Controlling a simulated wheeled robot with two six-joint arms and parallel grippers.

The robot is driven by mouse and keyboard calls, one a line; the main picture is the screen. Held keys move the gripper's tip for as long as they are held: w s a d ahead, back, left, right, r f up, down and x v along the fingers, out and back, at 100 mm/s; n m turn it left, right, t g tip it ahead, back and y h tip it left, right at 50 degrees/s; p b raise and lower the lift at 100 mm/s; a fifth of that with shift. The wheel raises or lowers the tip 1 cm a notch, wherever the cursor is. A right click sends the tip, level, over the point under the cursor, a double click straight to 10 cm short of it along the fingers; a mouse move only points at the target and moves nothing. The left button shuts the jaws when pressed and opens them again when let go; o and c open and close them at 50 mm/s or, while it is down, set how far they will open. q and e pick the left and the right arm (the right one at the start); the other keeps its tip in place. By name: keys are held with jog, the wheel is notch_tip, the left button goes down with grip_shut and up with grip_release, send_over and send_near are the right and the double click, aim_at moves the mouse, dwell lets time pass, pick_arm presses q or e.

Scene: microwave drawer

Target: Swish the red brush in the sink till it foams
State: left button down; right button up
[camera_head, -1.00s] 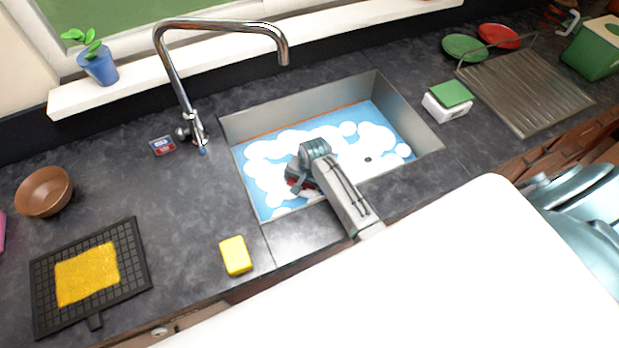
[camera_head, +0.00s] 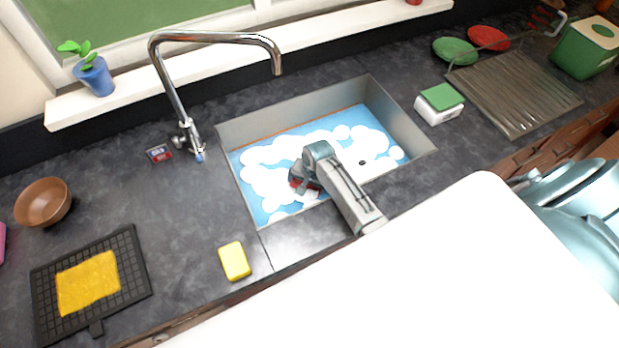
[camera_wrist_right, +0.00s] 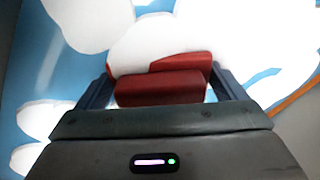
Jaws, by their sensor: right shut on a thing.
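The sink (camera_head: 240,196) is a grey basin set in the dark counter, with blue water (camera_head: 262,212) in it. White foam patches (camera_head: 268,182) spread over much of the water. My right gripper (camera_head: 300,178) reaches down into the sink. In the right wrist view, my right gripper (camera_wrist_right: 163,88) is shut on the red brush (camera_wrist_right: 160,90), with white foam partly covering the brush's far part. Only a little of the red brush (camera_head: 299,186) shows beside the gripper in the head view. My left gripper is not in view.
A tall chrome faucet (camera_head: 172,88) arches behind the sink. A yellow sponge (camera_head: 234,261) lies at the sink's front left. A white box with a green top (camera_head: 441,97) stands right of the sink, near a ribbed drainer (camera_head: 515,92). A black rack (camera_head: 130,262) lies at left.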

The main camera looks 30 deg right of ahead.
jog(key=shift+w+a, duration=0.1)
jog(key=shift+a, duration=1.2)
jog(key=shift+d+r, duration=0.1)
jog(key=shift+d, duration=1.9)
jog(key=w+a+v, duration=0.1)
jog(key=w+v, duration=0.1)
jog(key=v, duration=1)
jog(key=w+r+v, duration=0.1)
jog(key=w+v, duration=0.1)
jog(key=v, duration=1.1)
jog(key=shift+w+a+r, duration=0.2)
jog(key=shift+w+a, duration=0.1)
jog(key=shift+a, duration=0.05)
